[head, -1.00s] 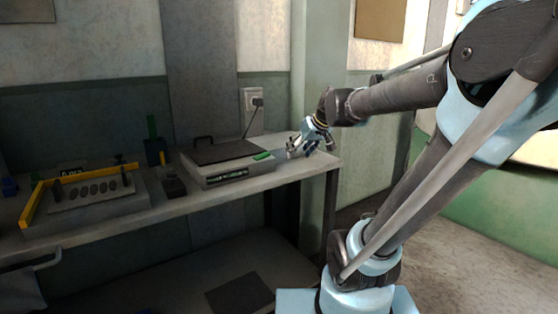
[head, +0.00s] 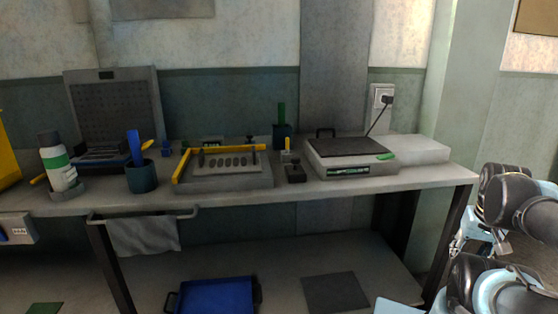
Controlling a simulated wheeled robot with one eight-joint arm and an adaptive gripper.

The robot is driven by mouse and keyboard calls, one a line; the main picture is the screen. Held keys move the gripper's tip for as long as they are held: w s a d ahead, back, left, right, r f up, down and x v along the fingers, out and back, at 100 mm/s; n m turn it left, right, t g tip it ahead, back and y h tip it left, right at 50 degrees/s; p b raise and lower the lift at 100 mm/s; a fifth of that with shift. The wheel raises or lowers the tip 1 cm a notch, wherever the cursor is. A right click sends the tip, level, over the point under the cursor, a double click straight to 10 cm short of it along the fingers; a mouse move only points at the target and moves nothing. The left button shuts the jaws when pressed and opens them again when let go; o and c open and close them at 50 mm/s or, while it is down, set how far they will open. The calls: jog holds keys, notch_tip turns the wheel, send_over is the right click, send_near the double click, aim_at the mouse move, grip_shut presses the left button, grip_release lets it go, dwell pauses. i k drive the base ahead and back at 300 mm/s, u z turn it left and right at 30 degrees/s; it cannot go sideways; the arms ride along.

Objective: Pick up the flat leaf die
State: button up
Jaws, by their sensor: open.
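I cannot make out a flat leaf die for certain in the head view. A small dark block with a knob (head: 295,173) stands on the bench (head: 330,188), between a yellow-edged fixture and a flat-topped device. A small piece with a yellow upright handle (head: 287,150) stands just behind it. Either is too small to identify as the die. My gripper (head: 474,238) is at the right edge, in front of and below the bench's right end, partly hidden by my folded arm. It is open and apart from everything on the bench; its fingertips are hard to make out.
The fixture (head: 250,181) has a row of oval slots. The flat-topped device (head: 345,148) has a green tab, with a pale slab (head: 425,150) to its right. A dark cup (head: 141,178) and white bottle (head: 58,165) stand left. A blue tray (head: 215,297) lies below.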

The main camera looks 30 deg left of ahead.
aim_at(239, 163)
jog(key=u, duration=2)
